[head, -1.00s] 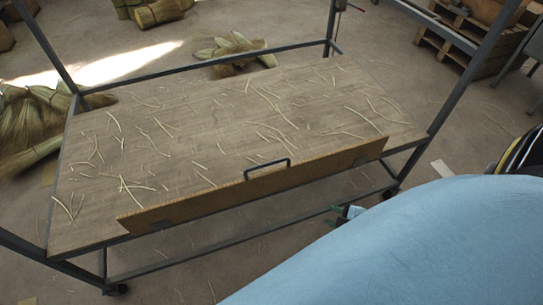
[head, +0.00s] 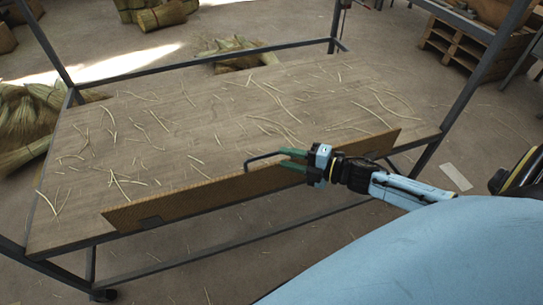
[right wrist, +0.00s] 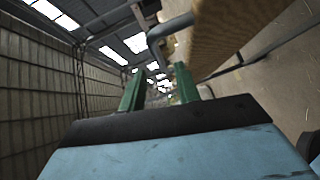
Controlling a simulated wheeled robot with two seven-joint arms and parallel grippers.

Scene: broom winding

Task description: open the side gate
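The side gate (head: 200,201) is a long, low brown board standing up along the near edge of the wooden table top. It carries a dark bar handle (head: 262,157) at its upper edge. My right gripper (head: 284,159) has its green fingers at the right end of the handle. In the right wrist view the green fingers (right wrist: 160,78) are apart, with the grey handle (right wrist: 156,48) just beyond or between their tips; I cannot tell whether they touch it. The gate board (right wrist: 225,35) shows at the upper right there. My left gripper is not in view.
The table top (head: 150,110) is strewn with loose straws and framed by dark metal posts (head: 480,80). Straw bundles (head: 25,125) lie on the floor at left and behind. Wooden pallets (head: 455,45) stand at the back right.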

